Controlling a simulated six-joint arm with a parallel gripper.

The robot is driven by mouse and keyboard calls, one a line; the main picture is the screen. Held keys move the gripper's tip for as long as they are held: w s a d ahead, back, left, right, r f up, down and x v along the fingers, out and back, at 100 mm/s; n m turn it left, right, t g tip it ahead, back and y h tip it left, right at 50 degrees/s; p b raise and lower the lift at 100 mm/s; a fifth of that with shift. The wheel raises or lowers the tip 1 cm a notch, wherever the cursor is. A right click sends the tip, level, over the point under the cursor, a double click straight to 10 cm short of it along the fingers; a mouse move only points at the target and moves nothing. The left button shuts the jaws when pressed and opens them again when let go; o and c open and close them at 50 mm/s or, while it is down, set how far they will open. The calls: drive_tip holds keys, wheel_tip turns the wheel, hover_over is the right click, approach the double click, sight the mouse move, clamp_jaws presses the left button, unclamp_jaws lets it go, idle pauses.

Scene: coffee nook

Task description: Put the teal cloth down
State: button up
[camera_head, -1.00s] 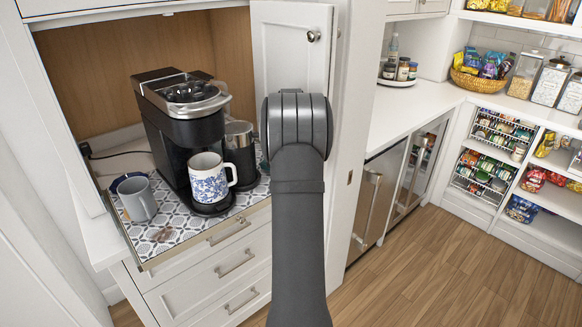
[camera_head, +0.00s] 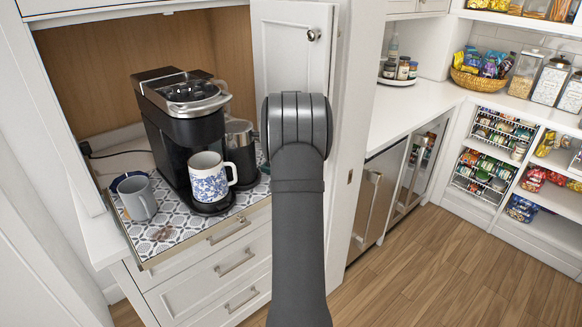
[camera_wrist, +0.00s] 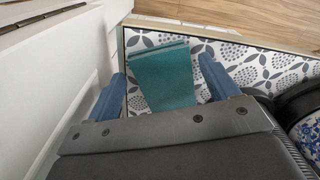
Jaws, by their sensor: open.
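The teal cloth (camera_wrist: 163,76) shows in the wrist view, lying folded on the patterned mat (camera_wrist: 255,65) near the mat's metal-edged corner. My gripper (camera_wrist: 162,70) is open, with one blue finger on each side of the cloth and small gaps between fingers and cloth. The cloth's near end runs under the gripper body and is hidden there. In the head view, my arm covers the gripper and most or all of the cloth, beside the right part of the patterned mat (camera_head: 180,232).
A black coffee machine (camera_head: 182,125) stands on the mat with a blue-patterned mug (camera_head: 209,180) at its front. A grey mug (camera_head: 138,197) is at the left and a dark canister (camera_head: 241,152) at the right. An open white cabinet door (camera_head: 291,55) stands close behind my arm.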

wheel_tip(320, 180, up, 12)
drive_tip(key=shift+f, duration=0.2)
idle(0.4)
wheel_tip(320, 180, down, 12)
drive_tip(key=shift+f, duration=0.25)
wheel_tip(320, 180, up, 3)
drive_tip(key=shift+r, duration=0.3)
drive_tip(key=shift+s+d+r, duration=0.15)
drive_tip(key=shift+d+r, duration=0.05)
